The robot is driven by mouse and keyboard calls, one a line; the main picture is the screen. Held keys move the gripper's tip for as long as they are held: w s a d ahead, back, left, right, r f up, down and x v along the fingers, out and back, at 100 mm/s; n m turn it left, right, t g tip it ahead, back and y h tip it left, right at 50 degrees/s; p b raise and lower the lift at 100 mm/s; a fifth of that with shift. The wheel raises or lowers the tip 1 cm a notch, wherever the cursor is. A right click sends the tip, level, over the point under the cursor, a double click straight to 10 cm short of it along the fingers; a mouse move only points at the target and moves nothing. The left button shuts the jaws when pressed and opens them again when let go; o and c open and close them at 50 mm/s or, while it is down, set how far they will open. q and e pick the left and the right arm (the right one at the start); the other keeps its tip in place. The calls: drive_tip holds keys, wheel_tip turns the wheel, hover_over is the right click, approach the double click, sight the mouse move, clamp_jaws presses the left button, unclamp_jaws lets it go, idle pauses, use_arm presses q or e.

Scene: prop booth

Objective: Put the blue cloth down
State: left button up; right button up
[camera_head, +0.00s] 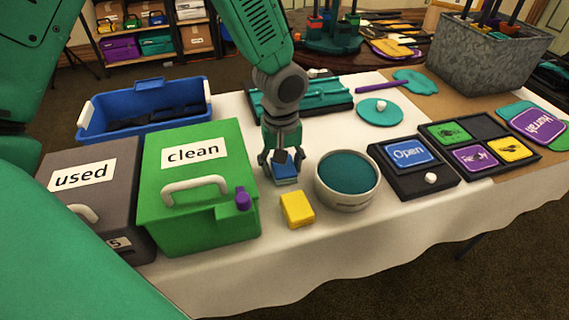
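The blue cloth (286,173) is a small folded block between the fingers of my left gripper (282,164). The gripper points down with its fingers around the cloth, just above or on the white tablecloth; I cannot tell whether the cloth touches it. A yellow block-like cloth (297,209) lies on the table just in front of it. A round white bowl with a teal inside (346,180) stands to the right of the gripper. A green box labelled "clean" (205,225) stands to the left. My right gripper is out of view.
A grey box labelled "used" (88,190) is left of the green box. A blue bin (146,112) stands behind. Black trays with coloured cards (412,185) are right of the bowl. A grey planter (485,55) is at the back right. The front tablecloth strip is clear.

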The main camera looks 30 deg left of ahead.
use_arm(q)
drive_tip(key=shift+o, duration=0.2)
drive_tip(key=shift+a+f, duration=0.35)
drive_tip(key=shift+f, duration=0.05)
drive_tip(key=shift+a, duration=0.1)
drive_tip(key=shift+w+r, duration=0.1)
drive_tip(key=shift+r, duration=0.05)
drive_tip(key=shift+r+b, duration=0.2)
drive_tip(key=shift+b, duration=0.5)
wheel_tip(320, 180, up, 14)
drive_tip(key=p, duration=0.4)
drive_tip(key=shift+d+p, duration=0.25)
drive_tip(key=shift+p, duration=0.15)
drive_tip(key=shift+w+r, duration=0.1)
